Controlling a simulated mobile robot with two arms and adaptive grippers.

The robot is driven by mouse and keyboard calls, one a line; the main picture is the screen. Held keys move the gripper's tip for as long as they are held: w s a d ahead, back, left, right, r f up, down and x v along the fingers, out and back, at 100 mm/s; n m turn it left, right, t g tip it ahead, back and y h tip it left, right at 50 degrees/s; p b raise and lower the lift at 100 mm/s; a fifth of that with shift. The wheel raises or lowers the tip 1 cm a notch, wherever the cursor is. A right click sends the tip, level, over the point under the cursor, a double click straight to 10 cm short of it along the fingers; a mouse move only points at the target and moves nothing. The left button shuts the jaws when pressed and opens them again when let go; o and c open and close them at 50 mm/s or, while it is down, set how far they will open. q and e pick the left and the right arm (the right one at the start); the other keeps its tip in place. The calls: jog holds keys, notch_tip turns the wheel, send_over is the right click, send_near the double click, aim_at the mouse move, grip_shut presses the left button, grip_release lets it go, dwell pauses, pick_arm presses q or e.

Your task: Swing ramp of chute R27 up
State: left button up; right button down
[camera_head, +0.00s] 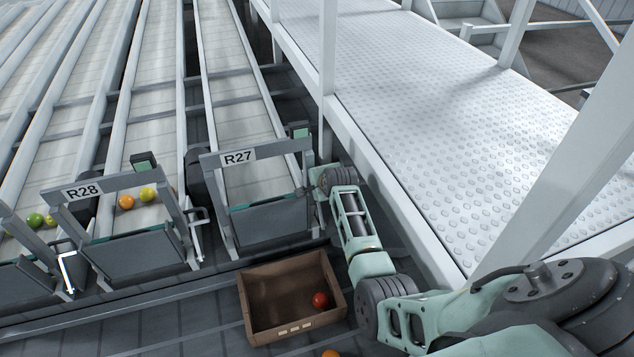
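Chute R27 has a white lane (238,120) and a grey frame bearing the R27 sign (238,157). Its dark grey ramp panel (270,226) with a teal upper edge spans the near end of the lane, above the crate. My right arm comes in from the lower right, and my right gripper (322,186) is at the right side of the R27 frame, beside the panel. Its fingers are small and partly hidden, so I cannot tell whether they are open or touching a handle. R27's own handle is not clearly visible. My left gripper is out of view.
A brown crate (256,318) with a red tomato (320,300) stands below R27. An orange tomato (331,353) lies at the bottom edge. Chute R28 (135,250), holding tomatoes and with a pale handle (198,232), is to the left. A raised walkway (430,100) with posts borders the right.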

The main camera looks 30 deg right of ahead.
jog(key=c, duration=1.8)
grip_release()
jog(key=shift+w+f, duration=0.1)
jog(key=shift+f, duration=0.05)
jog(key=shift+c, duration=0.2)
jog(key=v, duration=1.2)
